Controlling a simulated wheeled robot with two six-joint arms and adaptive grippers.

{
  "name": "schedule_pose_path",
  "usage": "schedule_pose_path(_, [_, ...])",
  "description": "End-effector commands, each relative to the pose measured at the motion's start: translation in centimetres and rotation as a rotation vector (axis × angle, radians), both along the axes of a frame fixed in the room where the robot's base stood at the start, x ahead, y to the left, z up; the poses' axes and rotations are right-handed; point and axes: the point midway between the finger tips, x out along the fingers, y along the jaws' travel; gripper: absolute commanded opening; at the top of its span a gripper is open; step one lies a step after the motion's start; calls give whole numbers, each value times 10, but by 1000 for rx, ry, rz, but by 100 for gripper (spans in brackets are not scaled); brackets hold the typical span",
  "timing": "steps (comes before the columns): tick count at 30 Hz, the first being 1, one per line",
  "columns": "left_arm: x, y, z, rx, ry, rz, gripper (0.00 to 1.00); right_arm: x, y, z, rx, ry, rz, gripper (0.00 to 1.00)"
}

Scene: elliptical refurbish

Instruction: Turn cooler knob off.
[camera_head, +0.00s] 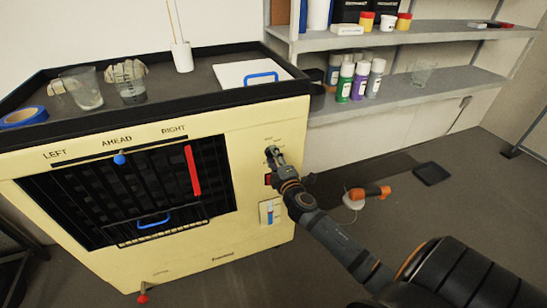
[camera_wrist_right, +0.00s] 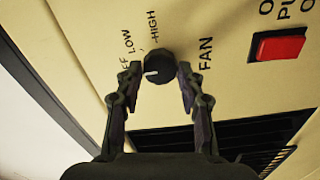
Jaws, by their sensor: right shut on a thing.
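The cooler (camera_head: 262,130) is a cream cabinet with a black grille, standing at the left and middle of the head view. Its round black knob (camera_wrist_right: 159,67) shows in the right wrist view, with FAN, LOW and HIGH printed around it. Another label, partly hidden by a finger, ends in FF. The knob's white mark is on its left side in that view, towards the FF lettering. My right gripper (camera_wrist_right: 160,74) is shut on the knob, one finger on each side. In the head view my right gripper (camera_head: 273,156) hides the knob. My left gripper is not in view.
A red switch (camera_wrist_right: 278,45) sits beside the knob. A red strip (camera_head: 192,170) and a blue slider (camera_head: 119,158) are on the grille. Glasses with gloves, blue tape (camera_head: 23,116) and a white board stand on top. An orange-handled tool (camera_head: 370,192) lies on the floor.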

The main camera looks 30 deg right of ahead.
Motion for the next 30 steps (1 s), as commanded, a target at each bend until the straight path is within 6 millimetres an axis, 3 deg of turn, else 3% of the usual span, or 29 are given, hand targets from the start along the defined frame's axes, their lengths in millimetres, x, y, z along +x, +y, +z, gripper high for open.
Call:
schedule_pose_path(13, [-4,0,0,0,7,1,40,0,0,-1,-9,3,1,7])
schedule_pose_path(14, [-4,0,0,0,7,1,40,0,0,-1,-9,3,1,43])
schedule_pose_path(18, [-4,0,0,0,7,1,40,0,0,-1,-9,3,1,62])
schedule_pose_path(27, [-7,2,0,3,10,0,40,-1,0,-1,-8,3,0,62])
schedule_pose_path(30, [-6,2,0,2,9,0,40,-9,2,-1,-8,4,0,62])
